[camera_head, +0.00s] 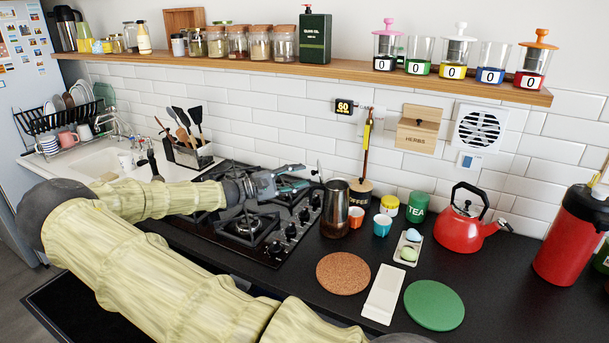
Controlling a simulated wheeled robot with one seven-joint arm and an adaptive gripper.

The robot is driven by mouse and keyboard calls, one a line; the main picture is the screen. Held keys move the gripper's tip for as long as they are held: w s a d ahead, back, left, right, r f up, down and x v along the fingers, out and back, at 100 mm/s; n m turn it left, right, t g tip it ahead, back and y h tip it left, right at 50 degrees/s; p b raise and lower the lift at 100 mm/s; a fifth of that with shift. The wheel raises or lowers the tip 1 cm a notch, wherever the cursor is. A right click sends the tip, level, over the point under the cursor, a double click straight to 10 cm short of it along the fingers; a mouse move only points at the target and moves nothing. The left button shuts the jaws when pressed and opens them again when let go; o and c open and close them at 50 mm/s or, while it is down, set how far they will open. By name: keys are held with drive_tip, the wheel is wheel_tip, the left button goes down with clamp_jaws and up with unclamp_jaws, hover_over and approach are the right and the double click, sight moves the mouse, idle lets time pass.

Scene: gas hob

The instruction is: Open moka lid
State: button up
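My gripper (298,177) is over the right part of the gas hob (262,252), pointing right. Its two fingers look spread apart, with no object clearly seen between them. A tall steel vessel (335,210) with a dark side stands upright on the counter, just right of the hob and a little right of the fingertips. I cannot tell whether it is the moka pot, and I see no clear lid on it. No other moka pot is plain to see. My arm and gripper hide part of the hob.
Small cups (382,224), a tea tin (417,206) and a red kettle (468,222) stand to the right. A cork mat (343,273), white tray (384,294) and green mat (434,305) lie in front. A wooden shelf (345,72) with jars runs above.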

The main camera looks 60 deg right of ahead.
drive_tip(key=r+v, duration=0.1)
drive_tip(key=v, duration=0.8)
drive_tip(key=shift+w+a+f, duration=0.15)
drive_tip(key=shift+f, duration=0.35)
